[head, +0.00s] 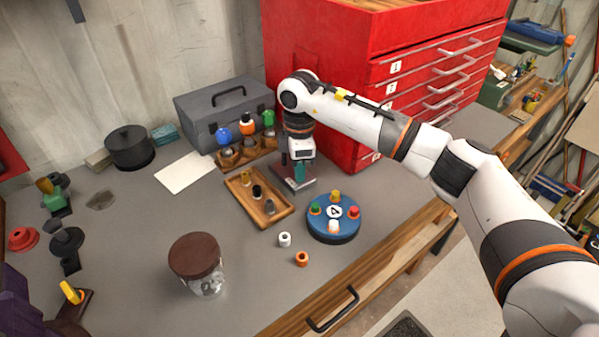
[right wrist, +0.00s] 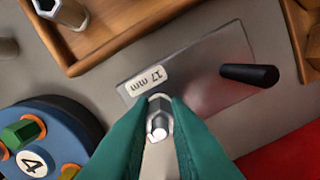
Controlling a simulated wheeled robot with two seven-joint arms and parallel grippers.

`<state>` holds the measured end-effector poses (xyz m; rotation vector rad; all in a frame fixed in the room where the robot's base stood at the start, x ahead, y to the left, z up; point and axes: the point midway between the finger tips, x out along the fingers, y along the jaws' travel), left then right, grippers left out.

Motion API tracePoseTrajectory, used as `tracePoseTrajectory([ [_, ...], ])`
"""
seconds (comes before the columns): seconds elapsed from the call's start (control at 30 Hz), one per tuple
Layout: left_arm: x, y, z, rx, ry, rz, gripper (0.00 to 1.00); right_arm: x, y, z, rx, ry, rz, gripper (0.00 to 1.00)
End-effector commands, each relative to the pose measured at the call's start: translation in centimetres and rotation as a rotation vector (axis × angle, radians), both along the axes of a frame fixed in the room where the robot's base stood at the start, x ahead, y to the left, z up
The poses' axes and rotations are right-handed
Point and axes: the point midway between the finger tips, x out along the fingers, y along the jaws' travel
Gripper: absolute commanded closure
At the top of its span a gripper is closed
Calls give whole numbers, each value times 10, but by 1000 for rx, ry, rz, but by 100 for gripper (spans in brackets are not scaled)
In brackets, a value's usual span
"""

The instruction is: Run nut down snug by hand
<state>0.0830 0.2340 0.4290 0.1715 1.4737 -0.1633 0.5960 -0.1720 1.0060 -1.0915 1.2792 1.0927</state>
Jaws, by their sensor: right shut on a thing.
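A flat grey metal plate (head: 283,179) lies on the workbench, and it also shows in the right wrist view (right wrist: 205,62) with a "17 mm" label. My right gripper (head: 299,175), with green fingers, points down over the plate. In the right wrist view its fingertips (right wrist: 159,122) are shut on a small silver hex nut (right wrist: 160,112) at the plate's edge. Whether a stud runs through the nut is hard to tell. A black peg or handle (right wrist: 250,75) stands on the plate beside the fingers. My left gripper is not in view.
A wooden tray (head: 281,214) with sockets lies left of the plate. A blue round turntable (head: 334,236) stands in front. The red tool cabinet (head: 330,140) and grey toolbox (head: 200,120) stand behind. A brown-lidded jar (head: 195,257) stands nearer, with open bench around it.

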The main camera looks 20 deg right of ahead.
Motion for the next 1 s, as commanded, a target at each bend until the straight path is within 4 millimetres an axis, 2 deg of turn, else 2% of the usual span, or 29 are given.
tracePoseTrajectory([
  [0.1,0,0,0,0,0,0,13,0,0,0,1,-1,-67,100],
  [0.23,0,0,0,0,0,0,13,0,0,0,1,-1,-68,100],
  [0.27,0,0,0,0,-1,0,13,0,0,0,1,-1,-67,80],
  [0.4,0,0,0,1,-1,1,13,0,0,0,1,-1,-66,60],
  [0.57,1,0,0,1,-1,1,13,0,0,0,1,-1,-65,60],
  [0.6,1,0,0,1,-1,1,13,0,0,0,1,0,-65,61],
  [0.67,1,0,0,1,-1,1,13,0,0,0,1,0,-65,71],
  [0.9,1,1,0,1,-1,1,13,0,0,0,1,0,-63,71],
  [1.0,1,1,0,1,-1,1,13,0,0,0,0,-1,47,71],
])
